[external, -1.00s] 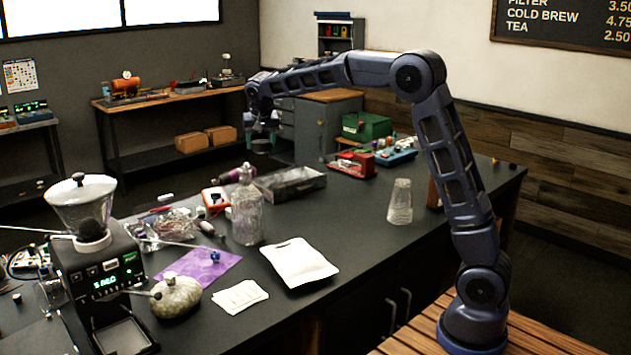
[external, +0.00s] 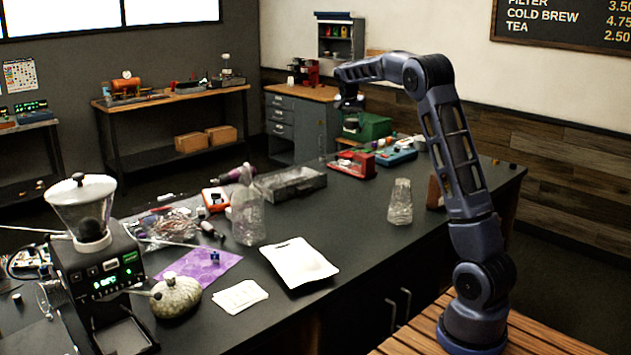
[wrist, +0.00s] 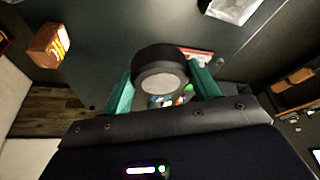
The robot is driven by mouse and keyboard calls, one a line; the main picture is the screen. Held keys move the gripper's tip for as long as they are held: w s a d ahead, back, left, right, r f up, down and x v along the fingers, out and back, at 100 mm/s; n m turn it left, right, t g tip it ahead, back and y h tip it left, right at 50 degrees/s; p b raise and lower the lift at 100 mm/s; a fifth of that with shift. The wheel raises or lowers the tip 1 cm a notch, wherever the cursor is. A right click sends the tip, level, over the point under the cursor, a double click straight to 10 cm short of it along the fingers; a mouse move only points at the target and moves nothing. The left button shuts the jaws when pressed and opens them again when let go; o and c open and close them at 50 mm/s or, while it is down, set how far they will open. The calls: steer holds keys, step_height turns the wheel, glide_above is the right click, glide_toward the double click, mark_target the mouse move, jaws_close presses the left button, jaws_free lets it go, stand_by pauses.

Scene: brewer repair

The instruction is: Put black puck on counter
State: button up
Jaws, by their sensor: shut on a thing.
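The black puck (wrist: 160,72) shows in the wrist view as a short dark cylinder with a pale grey round face. It sits between the two teal fingers of my gripper (wrist: 162,88), which is shut on it. In the external view my gripper (external: 349,103) hangs in the air above the far right part of the counter, near the green box; the puck is too small and dark to make out there. The dark counter (external: 355,215) runs across the middle of the external view, and its surface lies below the puck in the wrist view (wrist: 110,45).
A red device (external: 353,163), a blue device (external: 396,157) and a metal tray (external: 290,183) stand at the counter's far end. A glass (external: 400,203) and a brown block (external: 435,192) stand nearer my arm. Bare counter lies between tray, white pouch (external: 299,262) and glass.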

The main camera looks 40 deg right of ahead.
steer(key=s+d+m, duration=0.1)
steer(key=s+d, duration=0.2)
steer(key=d, duration=0.4)
steer(key=s+d+m+g, duration=0.1)
steer(key=s+d, duration=0.3)
steer(key=d, duration=0.3)
steer(key=s+d+m, duration=0.1)
steer(key=s+d, duration=0.2)
steer(key=d, duration=0.4)
step_height(320, 180, down, 26)
steer(key=shift+r, duration=0.25)
steer(key=shift+h, duration=0.3)
steer(key=shift+f, duration=2.65)
steer(key=shift+f, duration=0.1)
steer(key=o, duration=1.1)
steer(key=shift+o, duration=0.2)
